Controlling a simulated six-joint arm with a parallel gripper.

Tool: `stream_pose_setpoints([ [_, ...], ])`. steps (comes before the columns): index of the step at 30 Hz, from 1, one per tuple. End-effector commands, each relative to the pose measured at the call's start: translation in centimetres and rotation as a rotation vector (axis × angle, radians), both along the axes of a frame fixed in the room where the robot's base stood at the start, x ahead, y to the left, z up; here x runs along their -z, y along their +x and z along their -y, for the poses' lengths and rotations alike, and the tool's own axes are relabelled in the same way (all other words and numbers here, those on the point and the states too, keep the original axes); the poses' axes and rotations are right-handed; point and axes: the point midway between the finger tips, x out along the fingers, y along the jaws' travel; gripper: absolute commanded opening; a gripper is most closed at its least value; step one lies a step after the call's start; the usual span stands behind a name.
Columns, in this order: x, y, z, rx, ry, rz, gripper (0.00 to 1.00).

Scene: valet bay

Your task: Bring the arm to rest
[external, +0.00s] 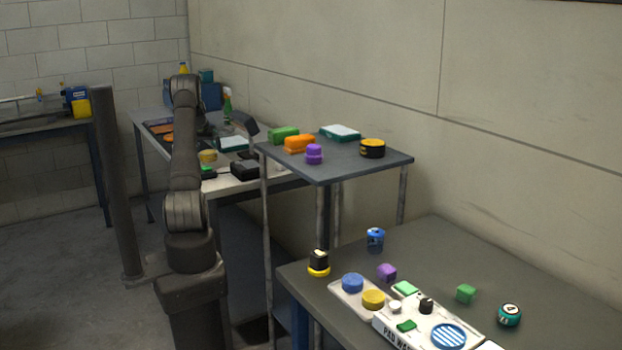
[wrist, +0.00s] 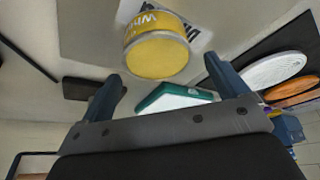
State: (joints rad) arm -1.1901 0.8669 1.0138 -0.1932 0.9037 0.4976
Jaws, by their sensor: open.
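My gripper (wrist: 163,84) is open, with its two blue-grey fingers spread apart and nothing held between them. In the wrist view a yellow tin (wrist: 157,55) with lettering stands beyond the fingertips, apart from them. A teal and white box (wrist: 175,97) shows just past the gripper body, partly hidden by it. In the external view my arm is raised and bent over toward the back table, and its fingers cannot be made out there.
The back table (external: 282,182) holds the yellow tin (external: 208,156), a black box (external: 245,169) and a spray bottle (external: 227,104). A raised grey shelf (external: 345,170) with several items stands right of the arm. The front-right table (external: 440,250) is cluttered. A dark post (external: 115,190) stands left.

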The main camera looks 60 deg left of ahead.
Motion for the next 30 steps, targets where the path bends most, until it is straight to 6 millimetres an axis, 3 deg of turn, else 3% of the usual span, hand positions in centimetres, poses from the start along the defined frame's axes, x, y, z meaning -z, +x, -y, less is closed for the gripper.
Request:
stream_pose_setpoints([
  [5, 3.2, -0.1, 0.1, 0.002, -0.004, -0.002, 0.91],
  [6, 1.7, -0.3, 0.2, 0.0, 0.004, 0.001, 0.91],
  [23, -8.8, -3.3, 3.3, -0.001, 0.001, 0.0, 0.91],
  [30, -3.7, -1.9, 2.0, 0.001, -0.004, -0.002, 0.91],
])
